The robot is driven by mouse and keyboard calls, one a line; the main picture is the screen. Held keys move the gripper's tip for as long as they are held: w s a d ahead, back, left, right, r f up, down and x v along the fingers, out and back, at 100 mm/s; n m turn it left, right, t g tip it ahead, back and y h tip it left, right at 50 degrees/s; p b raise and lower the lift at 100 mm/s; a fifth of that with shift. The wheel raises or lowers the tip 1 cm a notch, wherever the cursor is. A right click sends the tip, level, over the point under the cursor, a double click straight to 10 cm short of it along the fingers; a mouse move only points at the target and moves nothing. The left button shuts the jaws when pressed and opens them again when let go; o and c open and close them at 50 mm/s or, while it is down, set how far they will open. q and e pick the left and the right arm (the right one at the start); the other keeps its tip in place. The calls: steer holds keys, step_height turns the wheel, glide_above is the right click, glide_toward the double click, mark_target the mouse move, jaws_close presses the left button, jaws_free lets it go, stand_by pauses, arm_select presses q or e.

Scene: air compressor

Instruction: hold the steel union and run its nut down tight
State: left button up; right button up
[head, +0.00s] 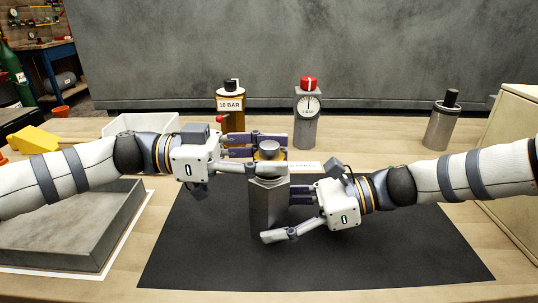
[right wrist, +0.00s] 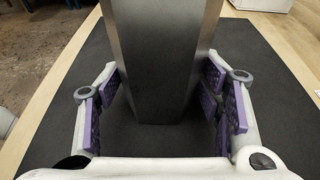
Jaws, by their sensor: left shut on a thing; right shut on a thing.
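The steel union stands upright on the black mat, its grey hexagonal body (head: 267,212) in the middle of the head view. A wider hexagonal nut (head: 268,178) sits around its upper part, below a brass-coloured band and a round grey top (head: 269,147). My left gripper (head: 272,155) comes in from the left and is shut on the union's upper end; its fingers hide part of the nut. My right gripper (head: 278,214) is lower, shut on the body from the right. The right wrist view shows the dark body (right wrist: 160,65) between its purple finger pads (right wrist: 165,95).
Behind stand an amber "10 BAR" canister (head: 231,105), a red-knobbed gauge post (head: 307,120) and a grey cylinder (head: 441,125). A white tray (head: 140,122) and yellow object (head: 32,140) are left. A grey block-like tray (head: 65,225) stands front left. The mat (head: 400,255) is clear front right.

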mark_target(269, 145)
arm_select(q)
steer(key=shift+w+d+f+m+g+y, duration=0.1)
steer(key=shift+m+g+y, duration=0.35)
steer(key=shift+m+g, duration=1)
steer(key=shift+m+g+y, duration=0.45)
steer(key=shift+m+g, duration=0.4)
steer(key=shift+g, duration=1.1)
steer(key=shift+m+g+y, duration=0.3)
steer(key=shift+m+g, duration=0.1)
steer(key=shift+g, duration=0.2)
steer(key=o, duration=1.2)
steer(key=shift+r, duration=0.2)
step_height(269, 145, up, 10)
steer(key=shift+f, duration=0.1)
